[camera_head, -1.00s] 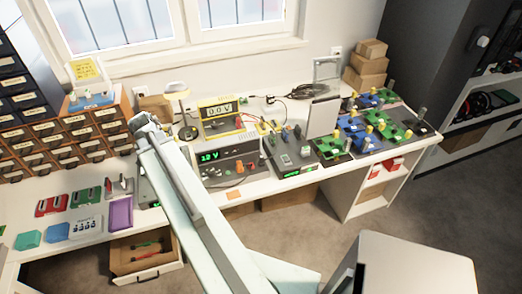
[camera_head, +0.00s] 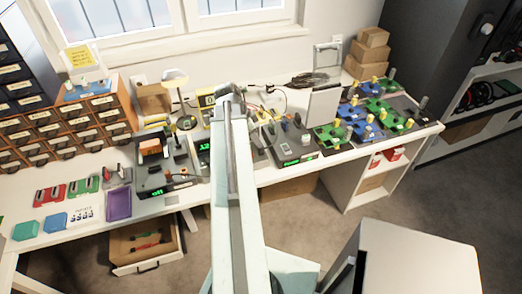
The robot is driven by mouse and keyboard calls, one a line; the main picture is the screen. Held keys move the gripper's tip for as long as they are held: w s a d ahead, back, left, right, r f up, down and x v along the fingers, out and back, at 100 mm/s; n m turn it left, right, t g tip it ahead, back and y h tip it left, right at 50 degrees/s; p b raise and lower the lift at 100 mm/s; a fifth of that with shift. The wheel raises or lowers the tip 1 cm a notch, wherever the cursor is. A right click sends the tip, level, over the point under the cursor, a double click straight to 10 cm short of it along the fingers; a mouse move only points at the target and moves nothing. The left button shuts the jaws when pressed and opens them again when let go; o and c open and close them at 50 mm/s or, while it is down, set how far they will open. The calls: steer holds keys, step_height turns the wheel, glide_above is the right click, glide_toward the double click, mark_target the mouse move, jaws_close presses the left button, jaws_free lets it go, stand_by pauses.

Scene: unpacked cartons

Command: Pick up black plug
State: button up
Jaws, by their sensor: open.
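I cannot make out the black plug for certain. Small dark pieces (camera_head: 284,125) stand on the bench just right of my arm, but they are too small to name. A black cable coil (camera_head: 312,79) lies at the back of the bench near the wall. My gripper (camera_head: 230,92) is at the far end of my raised pale arm, over the back middle of the bench. It is open, and I see nothing held in it. My arm hides the bench beneath it and most of the yellow meter (camera_head: 206,98).
Left of my arm is a black device (camera_head: 155,180) with a green display. A desk lamp (camera_head: 175,82) stands behind it. Green and blue boards (camera_head: 366,118) with yellow knobs fill the right side. An open drawer (camera_head: 146,245) juts out below the bench.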

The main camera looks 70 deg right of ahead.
mark_target(261, 149)
steer(key=b+x, duration=0.4)
steer(key=x, duration=0.1)
steer(key=shift+w+a+f, duration=0.15)
steer(key=shift+a+f, duration=0.05)
steer(key=shift+r, duration=0.2)
jaws_close()
stand_by(0.9)
